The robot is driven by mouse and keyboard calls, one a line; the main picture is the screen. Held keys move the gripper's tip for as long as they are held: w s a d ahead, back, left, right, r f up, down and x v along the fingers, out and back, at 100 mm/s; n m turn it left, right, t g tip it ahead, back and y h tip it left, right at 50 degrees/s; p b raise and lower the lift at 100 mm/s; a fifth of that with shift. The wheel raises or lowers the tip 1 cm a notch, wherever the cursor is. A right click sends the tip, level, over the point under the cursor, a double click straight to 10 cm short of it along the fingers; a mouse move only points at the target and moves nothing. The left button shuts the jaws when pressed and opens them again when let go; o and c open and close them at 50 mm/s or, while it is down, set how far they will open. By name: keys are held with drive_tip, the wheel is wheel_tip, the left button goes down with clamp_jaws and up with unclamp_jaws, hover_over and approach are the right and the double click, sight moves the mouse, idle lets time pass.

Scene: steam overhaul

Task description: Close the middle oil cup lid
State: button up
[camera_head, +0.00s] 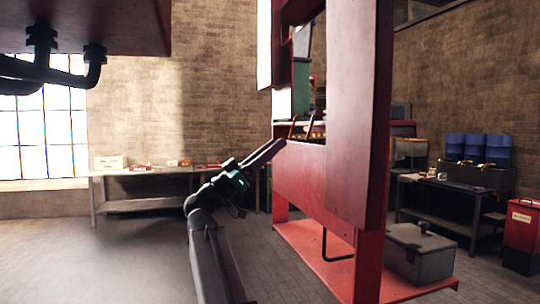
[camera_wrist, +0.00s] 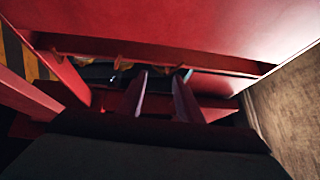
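My gripper (camera_head: 277,146) reaches up beside the left edge of the red frame (camera_head: 357,110) in the head view. In the wrist view its two fingers (camera_wrist: 160,74) stand apart with nothing seen between them. They point at a dark gap under a broad red panel (camera_wrist: 170,35). Small brass-coloured parts (camera_wrist: 122,63) show in that gap, partly hidden by the panel's lower edge. I cannot tell whether these are the oil cups. No oil cup lid can be made out clearly in either view.
Red beams close in around the fingers. A grey box (camera_head: 420,254) sits on the red base plate (camera_head: 318,262). A workbench (camera_head: 150,172) stands by the back wall, and a dark bench (camera_head: 455,185) with blue containers (camera_head: 478,148) at right. The floor at left is clear.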

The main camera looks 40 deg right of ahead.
drive_tip(key=shift+w+d+f+n+t, duration=0.15)
drive_tip(key=shift+w+f+n+t, duration=0.2)
drive_tip(key=shift+f, duration=0.2)
drive_tip(key=shift+w+d+f+n+t, duration=0.1)
drive_tip(key=shift+w+f+n+t, duration=0.2)
drive_tip(key=shift+f, duration=0.25)
